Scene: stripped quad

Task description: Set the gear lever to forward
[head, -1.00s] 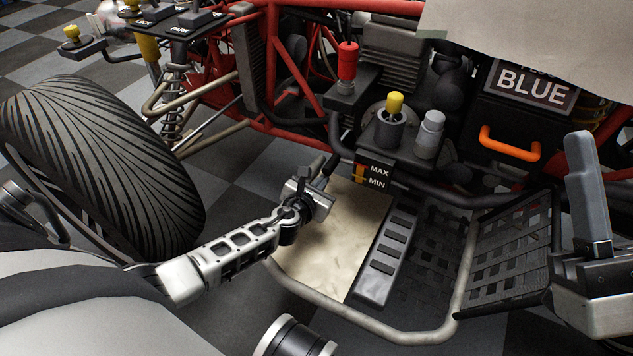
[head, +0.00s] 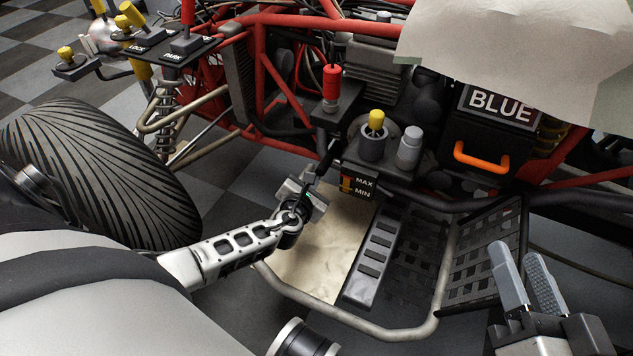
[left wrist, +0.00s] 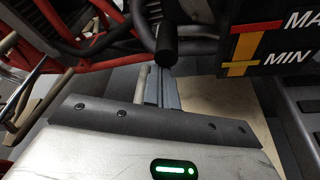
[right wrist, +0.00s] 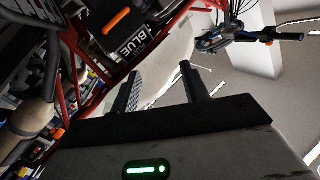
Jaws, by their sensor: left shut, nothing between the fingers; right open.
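No lever carries a readable "forward" label, so I cannot tell for certain which is the gear lever. A red-knobbed lever (head: 331,84) stands upright on a black box left of the engine. A yellow-capped knob (head: 375,122) and a grey-capped knob (head: 410,143) stand on the black housing to its right. My left gripper (head: 316,168) is shut and empty, below the red-knobbed lever and left of the MAX/MIN gauge. In the left wrist view its shut fingers (left wrist: 161,90) lie just below a black tube end (left wrist: 180,48). My right gripper (head: 520,258) is open and empty at lower right.
Levers by the LOCK and PARK labels (head: 160,45) stand at the back left. Red frame tubes (head: 270,85) and a dark tube (head: 440,200) surround the engine. A large tyre (head: 95,170) is at left. A floor pan (head: 320,255) lies below my left gripper.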

